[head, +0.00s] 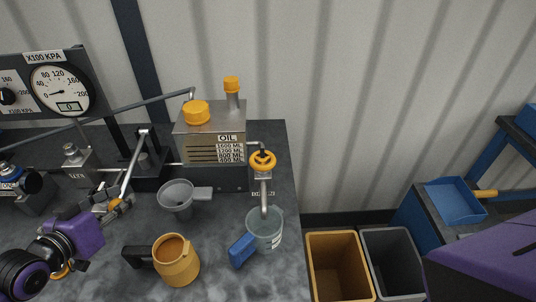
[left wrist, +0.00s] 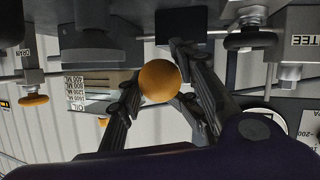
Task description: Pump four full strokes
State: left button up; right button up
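The hand pump (head: 150,165) stands on the bench left of the oil tank, with its grey lever (head: 133,165) slanting down toward the front left. The lever ends in an orange ball knob, which shows in the left wrist view (left wrist: 159,81). My left gripper (head: 111,206) is at the lever's low end; in the left wrist view its fingers (left wrist: 158,88) lie on both sides of the knob and appear to touch it. The pressure gauge (head: 60,90) has its display at 0. My right gripper is out of view; only my right arm's purple link shows.
The oil tank (head: 210,140) with orange caps stands behind. A grey funnel (head: 176,198), an orange jug (head: 177,262) and a clear blue-handled jug (head: 266,230) stand on the bench. Two bins (head: 338,265) are beyond its right edge. A blue tray (head: 454,201) is at right.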

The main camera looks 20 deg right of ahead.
aim_at(112, 208)
pick_arm(q)
jog(key=o, duration=0.5)
jog(key=shift+s+f, duration=0.45)
jog(key=shift+f, duration=0.15)
jog(key=shift+o, duration=0.3)
jog(key=shift+w+r, duration=0.1)
jog(key=shift+r, duration=0.1)
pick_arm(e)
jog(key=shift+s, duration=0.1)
pick_arm(q)
jog(key=shift+w+r, duration=0.1)
jog(key=shift+r, duration=0.05)
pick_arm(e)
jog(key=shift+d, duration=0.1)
pick_arm(q)
jog(key=v, duration=0.1)
jog(key=p+v, duration=0.1)
jog(key=v, duration=0.1)
jog(key=shift+r, duration=0.35)
jog(key=shift+p+v, duration=0.6)
jog(key=shift+v, duration=0.6)
jog(key=shift+s+a+r, duration=0.2)
jog(key=shift+s+a, duration=0.15)
jog(key=shift+s, duration=0.25)
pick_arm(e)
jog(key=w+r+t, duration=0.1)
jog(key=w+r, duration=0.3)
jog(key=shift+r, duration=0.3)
pick_arm(q)
jog(key=shift+f, duration=0.1)
